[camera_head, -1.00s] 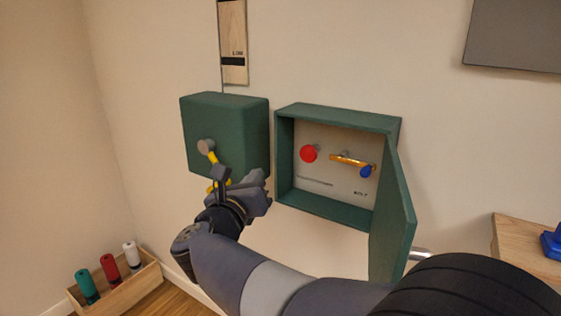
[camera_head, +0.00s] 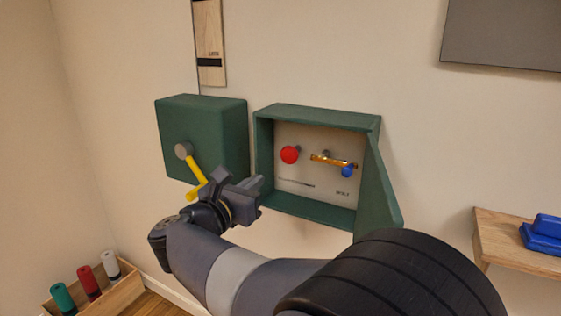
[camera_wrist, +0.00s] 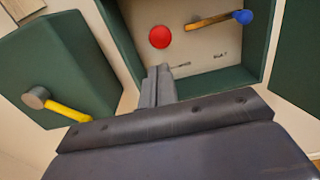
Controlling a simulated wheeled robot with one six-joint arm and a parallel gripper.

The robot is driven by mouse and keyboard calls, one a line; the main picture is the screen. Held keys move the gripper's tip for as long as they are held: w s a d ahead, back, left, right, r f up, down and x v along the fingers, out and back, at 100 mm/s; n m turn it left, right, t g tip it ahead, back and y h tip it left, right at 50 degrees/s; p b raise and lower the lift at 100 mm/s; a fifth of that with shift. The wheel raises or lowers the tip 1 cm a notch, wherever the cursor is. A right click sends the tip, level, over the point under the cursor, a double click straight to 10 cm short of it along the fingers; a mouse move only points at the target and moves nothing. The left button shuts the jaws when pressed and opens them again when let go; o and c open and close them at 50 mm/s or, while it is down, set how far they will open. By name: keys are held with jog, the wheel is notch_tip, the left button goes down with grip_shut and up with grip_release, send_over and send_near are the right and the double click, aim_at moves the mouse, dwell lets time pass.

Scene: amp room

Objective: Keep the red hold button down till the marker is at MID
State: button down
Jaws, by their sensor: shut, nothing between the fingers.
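The red button (camera_head: 290,155) is a round knob on the back panel of an open green box on the wall. It also shows in the wrist view (camera_wrist: 160,37), above my fingers. My gripper (camera_head: 260,186) is shut and empty, in front of the box's lower left edge, below and left of the button. In the wrist view the closed fingers (camera_wrist: 158,86) point toward the panel, apart from the button. A wooden strip (camera_head: 209,45) with a dark band hangs above the boxes; its small lettering is hard to read.
A brass lever with a blue knob (camera_head: 347,171) is right of the button. The box's green door (camera_head: 378,190) stands open on the right. A closed green box (camera_head: 222,135) with a yellow handle (camera_head: 197,175) is at left. A wooden shelf (camera_head: 495,235) is at far right.

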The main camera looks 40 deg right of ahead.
aim_at(287, 155)
jog(key=p+x, duration=0.1)
jog(key=x, duration=1)
jog(key=shift+w+d+r+p, duration=0.1)
jog(key=shift+w+d+p, duration=0.05)
jog(key=shift+d+p, duration=0.2)
jog(key=shift+w+d, duration=0.1)
jog(key=shift+d, duration=0.1)
jog(key=shift+w+d+f+b, duration=0.2)
jog(key=shift+d+b, duration=0.2)
jog(key=shift+b, duration=0.35)
jog(key=shift+d+b, duration=0.3)
jog(key=shift+r, duration=0.35)
dwell(4.9)
